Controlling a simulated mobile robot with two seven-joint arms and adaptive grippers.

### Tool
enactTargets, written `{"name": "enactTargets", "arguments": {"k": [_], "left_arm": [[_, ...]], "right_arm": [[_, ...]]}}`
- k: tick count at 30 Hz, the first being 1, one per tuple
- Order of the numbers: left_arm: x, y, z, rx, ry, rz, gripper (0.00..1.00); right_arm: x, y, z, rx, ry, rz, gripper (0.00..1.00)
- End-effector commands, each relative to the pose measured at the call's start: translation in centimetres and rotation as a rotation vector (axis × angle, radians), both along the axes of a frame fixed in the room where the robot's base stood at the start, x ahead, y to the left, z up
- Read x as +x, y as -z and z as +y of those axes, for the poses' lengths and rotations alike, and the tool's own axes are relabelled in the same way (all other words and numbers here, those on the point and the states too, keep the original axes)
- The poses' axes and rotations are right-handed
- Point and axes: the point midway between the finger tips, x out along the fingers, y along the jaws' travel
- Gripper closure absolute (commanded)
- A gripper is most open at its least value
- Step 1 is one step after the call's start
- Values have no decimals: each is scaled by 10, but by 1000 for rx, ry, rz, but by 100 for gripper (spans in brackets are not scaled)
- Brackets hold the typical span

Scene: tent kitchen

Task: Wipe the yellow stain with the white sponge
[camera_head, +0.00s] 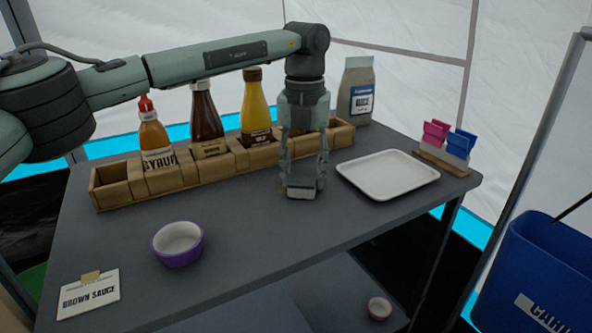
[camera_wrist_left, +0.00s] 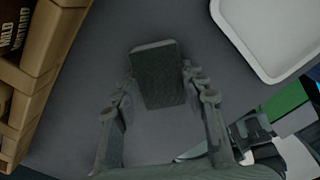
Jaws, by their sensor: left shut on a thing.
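My left gripper (camera_head: 302,172) points down over the middle of the dark table, left of the white tray. It is shut on a block, seemingly the sponge (camera_wrist_left: 158,85); it looks dark grey with a pale edge in the left wrist view. In the head view only the pale lower end of the sponge (camera_head: 301,193) shows between the fingertips, at or just above the tabletop; I cannot tell if it touches. I see no yellow stain in either view; the gripper and sponge may hide part of the surface. My right gripper is not in view.
A wooden rack (camera_head: 180,178) with sauce bottles runs behind the gripper. The white tray (camera_head: 388,174) is close on the right, with a packet holder (camera_head: 443,158) beyond. A purple bowl (camera_head: 178,244) and a card (camera_head: 89,295) are at front left. The table's front middle is clear.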

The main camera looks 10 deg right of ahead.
Motion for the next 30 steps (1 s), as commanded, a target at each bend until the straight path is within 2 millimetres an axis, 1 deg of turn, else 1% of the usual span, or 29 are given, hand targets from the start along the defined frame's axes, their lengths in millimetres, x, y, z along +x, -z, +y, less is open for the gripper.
{"name": "enactTargets", "arguments": {"k": [1, 6, 9, 14, 17, 27, 30], "left_arm": [[1, -3, -6, 0, 1, 1, 81], [7, -1, -20, 0, 1, 0, 81], [10, 0, -25, 0, 0, 0, 81], [11, 1, -27, 0, 1, 0, 81], [10, 3, -25, 0, 1, -1, 81], [0, 3, 2, 0, 1, 0, 81], [-3, 2, 7, 1, 0, 1, 81]], "right_arm": [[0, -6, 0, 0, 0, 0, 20], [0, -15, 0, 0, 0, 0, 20], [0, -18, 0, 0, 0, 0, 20], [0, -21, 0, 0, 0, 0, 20], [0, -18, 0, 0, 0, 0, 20], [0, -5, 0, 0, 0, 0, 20], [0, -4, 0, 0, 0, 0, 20]]}}
